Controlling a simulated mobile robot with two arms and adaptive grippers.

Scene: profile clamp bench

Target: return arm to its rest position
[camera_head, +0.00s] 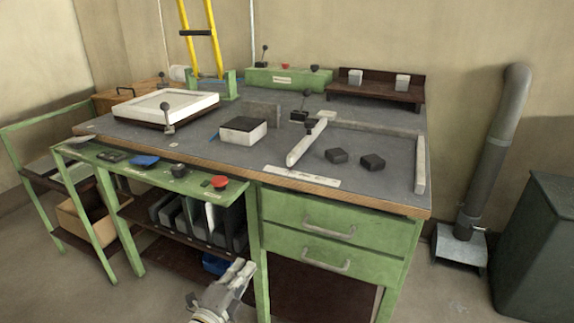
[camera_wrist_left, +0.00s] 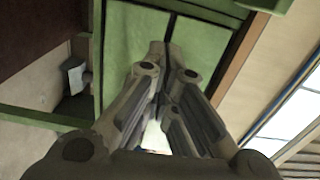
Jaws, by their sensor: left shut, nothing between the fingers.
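My left gripper (camera_head: 238,272) is low in front of the bench in the head view, below the tabletop and before the open shelf. Its fingers are closed together with nothing between them. In the left wrist view the gripper (camera_wrist_left: 160,55) points at green panels, with its fingers meeting. The bench top (camera_head: 250,165) is dark grey with a wooden front edge. My right gripper does not show in either view.
Green drawers (camera_head: 330,235) stand right of the gripper. A rack of dark dividers (camera_head: 195,222) is on the shelf behind it. A red knob (camera_head: 219,182) sits on the green ledge above. Open floor lies at front left. A grey pipe (camera_head: 490,150) stands at right.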

